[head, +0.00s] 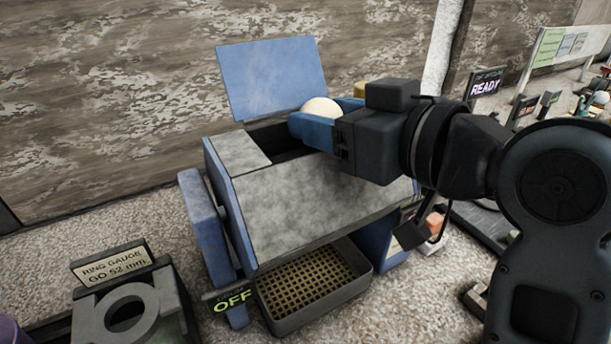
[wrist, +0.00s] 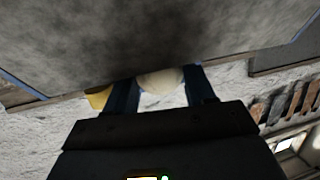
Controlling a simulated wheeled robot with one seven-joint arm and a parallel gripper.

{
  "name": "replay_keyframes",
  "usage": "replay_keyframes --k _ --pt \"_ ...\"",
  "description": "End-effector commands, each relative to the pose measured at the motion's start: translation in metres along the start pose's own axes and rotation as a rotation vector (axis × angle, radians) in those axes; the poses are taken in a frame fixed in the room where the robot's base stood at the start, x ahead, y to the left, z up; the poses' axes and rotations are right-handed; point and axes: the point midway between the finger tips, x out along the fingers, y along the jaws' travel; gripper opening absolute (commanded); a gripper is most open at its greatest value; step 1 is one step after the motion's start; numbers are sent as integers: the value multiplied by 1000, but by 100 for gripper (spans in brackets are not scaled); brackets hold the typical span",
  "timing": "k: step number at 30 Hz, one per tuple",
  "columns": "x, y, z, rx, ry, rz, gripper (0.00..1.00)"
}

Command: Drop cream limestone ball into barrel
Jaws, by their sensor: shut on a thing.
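The cream limestone ball (head: 321,109) is held between the blue fingers of my gripper (head: 318,122). In the wrist view the ball (wrist: 160,82) shows between the two fingertips (wrist: 162,88). The gripper is shut on it. I take the blue and grey box with a raised blue lid (head: 273,76) and a dark opening (head: 283,140) to be the barrel. In the head view the ball appears over the right part of the opening, near the lid. The ball's height above the opening is hard to tell.
A tray with a perforated mat (head: 313,284) sits below the box front, next to an OFF sign (head: 231,299). A ring gauge (head: 128,308) stands at the front left. A READY sign (head: 486,87) stands at the right. A mottled wall (head: 110,90) is behind.

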Motion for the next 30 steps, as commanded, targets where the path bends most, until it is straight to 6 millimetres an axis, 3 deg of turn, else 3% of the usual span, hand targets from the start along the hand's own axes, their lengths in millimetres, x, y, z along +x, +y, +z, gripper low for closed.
replay_keyframes --k 1,2,11,20,30 --pt "0 0 -1 0 1 0 18" --pt "0 0 -1 0 1 0 55" --pt "0 0 -1 0 1 0 84" --pt "-3 0 0 0 0 0 84" --pt "-55 1 0 0 2 4 84"
